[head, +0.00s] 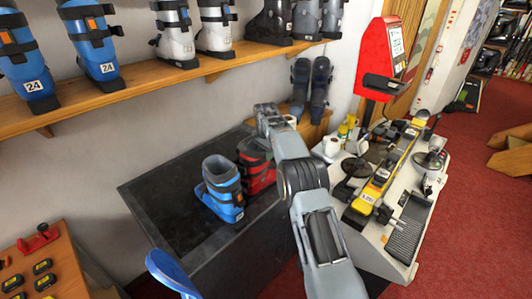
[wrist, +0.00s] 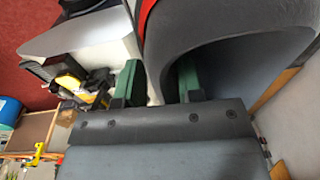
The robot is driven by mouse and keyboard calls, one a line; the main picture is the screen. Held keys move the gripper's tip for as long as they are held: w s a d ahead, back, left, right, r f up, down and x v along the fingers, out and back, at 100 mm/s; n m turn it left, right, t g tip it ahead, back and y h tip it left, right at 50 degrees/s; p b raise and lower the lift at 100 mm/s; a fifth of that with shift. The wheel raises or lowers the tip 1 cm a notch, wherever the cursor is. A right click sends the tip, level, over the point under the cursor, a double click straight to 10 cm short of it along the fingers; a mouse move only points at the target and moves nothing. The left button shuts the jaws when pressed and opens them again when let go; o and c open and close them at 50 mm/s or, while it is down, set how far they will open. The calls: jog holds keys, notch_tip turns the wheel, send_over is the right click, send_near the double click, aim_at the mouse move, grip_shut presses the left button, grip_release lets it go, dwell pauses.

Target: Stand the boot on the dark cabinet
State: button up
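The dark cabinet (head: 165,205) stands against the wall in the head view. A red and dark boot (head: 257,178) is upright at its right side and appears to stand on the top; my arm hides part of it. In the wrist view the dark cuff (wrist: 225,45) of this boot fills the upper right. My gripper (wrist: 158,82) has one green finger inside the cuff and one outside it. A light gap shows between the outer finger and the cuff wall, so the fingers look open around the rim. In the head view my gripper is hidden behind my arm.
A blue boot (head: 221,190) stands on the cabinet, just left of the red one. A shelf (head: 140,82) of boots runs along the wall above. A white workbench (head: 375,235) with tools is at the right. The cabinet top's left part is clear.

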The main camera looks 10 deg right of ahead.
jog(key=shift+o, duration=0.7)
jog(key=r, duration=0.7)
jog(key=shift+s+a, duration=0.1)
jog(key=shift+s, duration=0.1)
jog(key=s+d+r+n+t, duration=0.15)
jog(key=s+r+n, duration=0.35)
jog(key=s+r, duration=0.95)
jog(key=s+f+n+t, duration=0.1)
jog(key=s+f+n, duration=0.2)
jog(key=s, duration=0.9)
jog(key=s+f+n+t, duration=0.2)
jog(key=s+f, duration=0.5)
jog(key=s, duration=0.5)
jog(key=shift+s+d+f+n, duration=0.3)
jog(key=shift+d+f+n, duration=0.05)
jog(key=shift+n, duration=0.05)
